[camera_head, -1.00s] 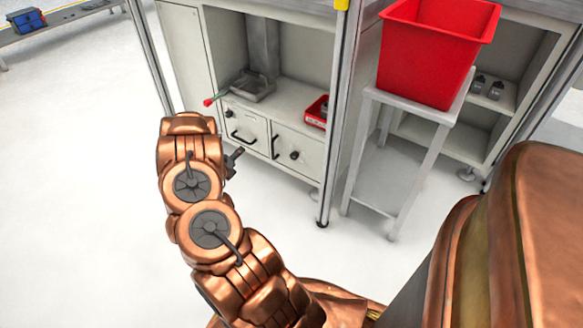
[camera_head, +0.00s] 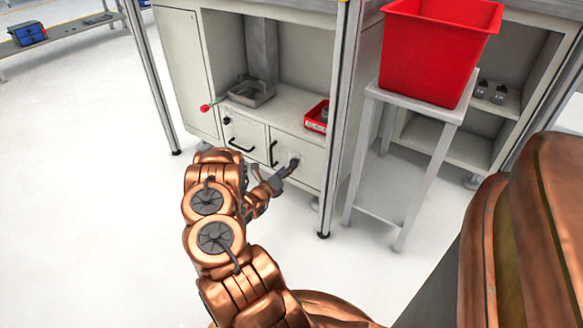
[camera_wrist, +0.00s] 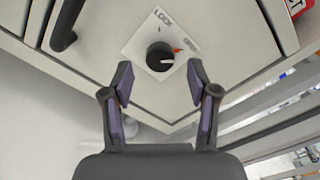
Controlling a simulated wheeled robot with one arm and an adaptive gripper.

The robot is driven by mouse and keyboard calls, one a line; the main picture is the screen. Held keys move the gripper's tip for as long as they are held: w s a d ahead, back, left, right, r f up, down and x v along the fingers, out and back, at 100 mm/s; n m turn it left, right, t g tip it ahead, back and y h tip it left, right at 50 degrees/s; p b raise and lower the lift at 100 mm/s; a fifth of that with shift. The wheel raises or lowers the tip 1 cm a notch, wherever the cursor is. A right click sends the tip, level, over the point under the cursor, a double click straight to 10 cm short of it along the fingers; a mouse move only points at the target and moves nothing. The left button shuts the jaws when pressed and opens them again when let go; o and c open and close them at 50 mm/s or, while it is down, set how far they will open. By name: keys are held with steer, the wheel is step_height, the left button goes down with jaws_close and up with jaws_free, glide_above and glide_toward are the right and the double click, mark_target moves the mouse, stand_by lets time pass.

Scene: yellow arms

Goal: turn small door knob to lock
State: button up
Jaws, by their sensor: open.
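The small black door knob (camera_wrist: 160,57) sits on a white square plate (camera_wrist: 146,28) marked LOCK and OPEN on a light grey door. A white and orange mark on the knob points toward the OPEN side. My gripper (camera_wrist: 161,78) is open, its two fingertips just short of the knob, one to each side in the picture. I cannot tell that either touches it. In the head view my gripper (camera_head: 284,172) is at the right-hand door (camera_head: 297,163) of the cabinet and hides most of the knob.
A black door handle (camera_wrist: 63,25) is left of the knob. A red crate (camera_head: 435,50) on a grey stand (camera_head: 385,178) and an upright post (camera_head: 334,150) are to the right. The floor at left is clear.

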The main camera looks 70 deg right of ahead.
steer(key=shift+b+x, duration=0.35)
steer(key=shift+x, duration=1.3)
jaws_close()
